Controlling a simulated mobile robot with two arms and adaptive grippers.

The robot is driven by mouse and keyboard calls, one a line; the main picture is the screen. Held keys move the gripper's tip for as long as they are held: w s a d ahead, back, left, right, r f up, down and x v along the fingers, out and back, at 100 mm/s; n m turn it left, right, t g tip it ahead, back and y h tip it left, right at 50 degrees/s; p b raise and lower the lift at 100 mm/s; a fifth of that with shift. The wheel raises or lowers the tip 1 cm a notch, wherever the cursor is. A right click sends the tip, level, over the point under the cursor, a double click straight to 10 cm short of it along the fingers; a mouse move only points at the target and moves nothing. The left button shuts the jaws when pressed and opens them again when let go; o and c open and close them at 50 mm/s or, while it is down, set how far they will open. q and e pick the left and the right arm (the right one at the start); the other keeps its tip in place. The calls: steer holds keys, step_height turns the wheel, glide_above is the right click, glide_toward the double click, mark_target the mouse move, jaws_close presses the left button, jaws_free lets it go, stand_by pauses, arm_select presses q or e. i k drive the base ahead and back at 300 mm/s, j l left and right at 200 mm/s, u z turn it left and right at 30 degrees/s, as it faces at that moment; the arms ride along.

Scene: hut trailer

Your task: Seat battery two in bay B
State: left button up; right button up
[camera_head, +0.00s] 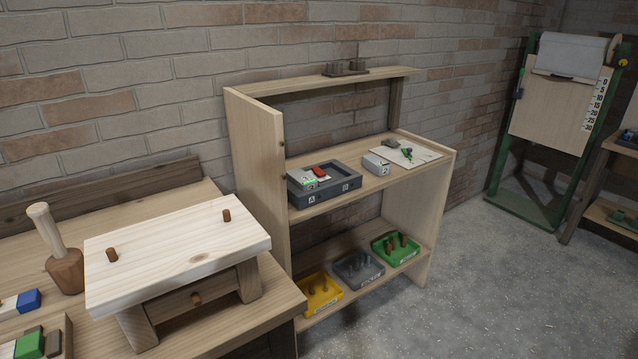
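A dark grey charger tray (329,194) sits on the upper shelf of the wooden cabinet, with labels A and B on its front. A light grey block with a green strip (302,180) sits on the A side. A red piece (321,170) lies at the back, near the middle. The B side shows a bare dark surface. Another light grey block (376,164), which looks like a battery, stands on the shelf to the right of the tray, apart from it. I cannot read a number on either block. Neither of my grippers is in view.
A white sheet (416,156) with small green and grey parts lies right of the loose block. Yellow (311,304), grey (343,282) and green (412,255) bins with pegs fill the lower shelf. A workbench (225,320) stands left; the floor (480,290) at right is clear.

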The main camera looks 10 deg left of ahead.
mark_target(344, 179)
steer(key=i+l, duration=0.4)
steer(key=i+l+u, duration=0.1)
steer(key=i+l, duration=0.3)
steer(key=l, duration=0.2)
